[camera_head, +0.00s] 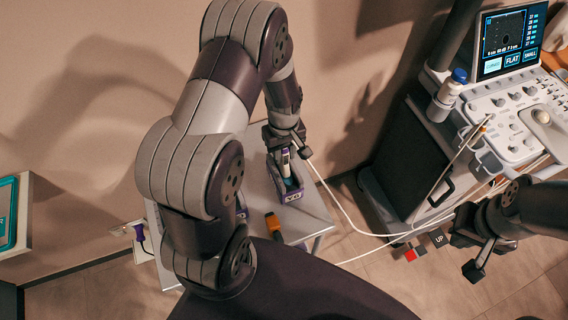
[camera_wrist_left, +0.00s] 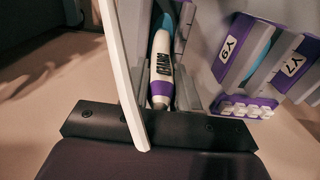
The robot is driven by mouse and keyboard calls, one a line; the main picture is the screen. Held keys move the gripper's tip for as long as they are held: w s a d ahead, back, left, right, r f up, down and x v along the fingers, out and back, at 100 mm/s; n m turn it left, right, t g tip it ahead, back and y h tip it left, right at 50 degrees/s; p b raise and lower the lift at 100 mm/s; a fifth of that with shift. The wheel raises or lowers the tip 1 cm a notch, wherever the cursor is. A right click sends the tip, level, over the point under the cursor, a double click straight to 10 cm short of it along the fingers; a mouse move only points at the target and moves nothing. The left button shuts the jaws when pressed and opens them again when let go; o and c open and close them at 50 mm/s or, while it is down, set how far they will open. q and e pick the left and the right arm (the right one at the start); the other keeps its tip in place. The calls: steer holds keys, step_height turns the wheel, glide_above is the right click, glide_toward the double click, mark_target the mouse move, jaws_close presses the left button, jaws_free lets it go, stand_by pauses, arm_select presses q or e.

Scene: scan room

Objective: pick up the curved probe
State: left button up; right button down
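The curved probe is a white, rounded body with dark lettering and a purple band; it shows in the left wrist view (camera_wrist_left: 162,68). In the head view its pale top (camera_head: 286,158) stands in a purple-and-grey holder (camera_head: 292,196) on a small table. My left gripper (camera_head: 287,150) is directly above the holder, with its fingers apart on either side of the probe's top. Contact with the probe cannot be made out. My right gripper (camera_head: 468,255) is open and empty at the lower right, away from the holder.
A white cable (camera_head: 335,203) runs from the holder toward the ultrasound cart (camera_head: 405,155) at right. A bottle (camera_head: 448,97) stands on the cart. More labelled purple holders (camera_wrist_left: 235,48) are beside the probe.

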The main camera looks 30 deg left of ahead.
arm_select(q)
jaws_close()
steer(key=shift+w+r, duration=0.1)
